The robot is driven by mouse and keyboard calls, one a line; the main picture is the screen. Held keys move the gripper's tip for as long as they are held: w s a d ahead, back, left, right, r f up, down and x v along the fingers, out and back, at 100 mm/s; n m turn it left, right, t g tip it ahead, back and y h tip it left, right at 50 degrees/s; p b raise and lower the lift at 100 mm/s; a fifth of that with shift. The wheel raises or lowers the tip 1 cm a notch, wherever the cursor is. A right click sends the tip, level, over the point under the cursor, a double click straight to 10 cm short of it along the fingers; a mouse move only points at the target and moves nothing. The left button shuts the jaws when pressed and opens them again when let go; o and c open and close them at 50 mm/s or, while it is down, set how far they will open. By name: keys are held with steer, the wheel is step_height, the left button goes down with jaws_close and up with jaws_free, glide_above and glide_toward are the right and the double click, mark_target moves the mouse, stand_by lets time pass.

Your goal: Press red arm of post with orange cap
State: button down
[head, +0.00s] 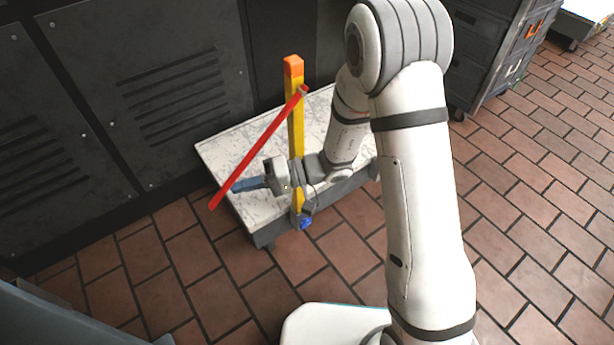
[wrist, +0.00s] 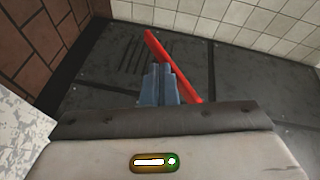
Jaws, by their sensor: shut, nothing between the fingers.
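A yellow post (head: 296,130) with an orange cap (head: 293,66) stands upright at the marble-topped cart. Its red arm (head: 265,137) slopes from near the cap down to the lower left, past the cart's left edge. My gripper (head: 236,187) is shut and empty, with its blue fingertips at the lower part of the red arm. In the wrist view, the shut fingers (wrist: 160,68) overlap the red arm (wrist: 180,72), which runs diagonally behind them. I cannot tell whether they touch. My wrist hides part of the lower post.
The low cart (head: 225,145) has a white marble top and a dark edge. Dark vented panels (head: 150,90) stand close behind and to the left. A dark drawer cabinet (head: 490,50) is at the upper right. The brick-tiled floor (head: 540,200) is clear on the right.

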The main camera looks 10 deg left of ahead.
steer(key=shift+m+g+y, duration=0.3)
steer(key=shift+g+y, duration=0.2)
steer(key=shift+y, duration=0.3)
steer(key=s+a+r, duration=0.2)
steer(key=r, duration=0.1)
steer(key=shift+a, duration=0.2)
step_height(320, 180, up, 12)
steer(key=y, duration=0.1)
glide_above(228, 184)
steer(key=s+a, duration=0.3)
steer(key=s, duration=0.1)
steer(key=shift+d+m+p, duration=0.2)
steer(key=shift+m+p, duration=0.1)
steer(key=shift+p, duration=0.1)
steer(key=shift+r, duration=0.1)
steer(key=w+d+f+b, duration=0.2)
steer(key=d+f, duration=0.6)
steer(key=f, duration=0.1)
steer(key=shift+w+d+b, duration=0.25)
steer(key=shift+w+b, duration=0.05)
steer(key=shift+b, duration=0.05)
